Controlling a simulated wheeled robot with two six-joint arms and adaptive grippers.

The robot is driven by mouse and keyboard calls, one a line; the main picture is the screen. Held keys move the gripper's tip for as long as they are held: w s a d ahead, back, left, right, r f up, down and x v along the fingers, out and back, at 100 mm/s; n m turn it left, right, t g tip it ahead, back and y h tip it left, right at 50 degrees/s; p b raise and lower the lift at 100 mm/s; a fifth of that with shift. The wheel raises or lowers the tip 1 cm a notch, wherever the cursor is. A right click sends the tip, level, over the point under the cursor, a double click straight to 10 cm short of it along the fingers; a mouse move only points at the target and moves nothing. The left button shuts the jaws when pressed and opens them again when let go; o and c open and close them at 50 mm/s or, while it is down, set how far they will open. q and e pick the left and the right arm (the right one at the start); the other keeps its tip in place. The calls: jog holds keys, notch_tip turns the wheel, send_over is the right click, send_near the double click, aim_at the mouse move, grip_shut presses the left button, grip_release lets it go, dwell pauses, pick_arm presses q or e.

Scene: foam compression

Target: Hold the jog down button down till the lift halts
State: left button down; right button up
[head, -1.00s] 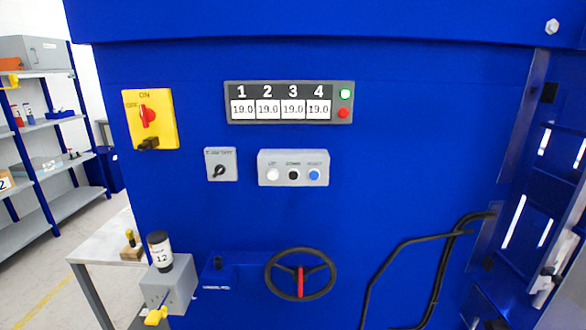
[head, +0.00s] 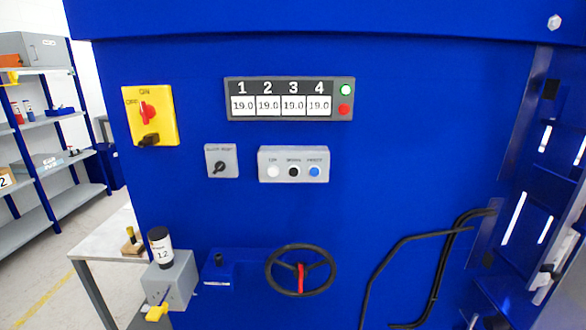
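The button box (head: 293,179) is a grey panel on the blue machine face. It carries a white button (head: 273,171), a black middle button (head: 293,172) and a blue button (head: 314,172) under small labels too blurred to read surely. Above it the display (head: 290,99) reads 19.0 under each of 1, 2, 3 and 4. A green lamp (head: 345,90) and a red lamp (head: 344,110) sit at its right end. Neither of my grippers is in view, and nothing touches the buttons.
A yellow ON/OFF switch (head: 150,115) and a grey selector (head: 221,161) are on the left. A black handwheel (head: 300,271) sticks out below. A grey box with a bottle (head: 161,248) stands lower left; black hoses (head: 398,246) run lower right. Shelves (head: 40,160) stand far left.

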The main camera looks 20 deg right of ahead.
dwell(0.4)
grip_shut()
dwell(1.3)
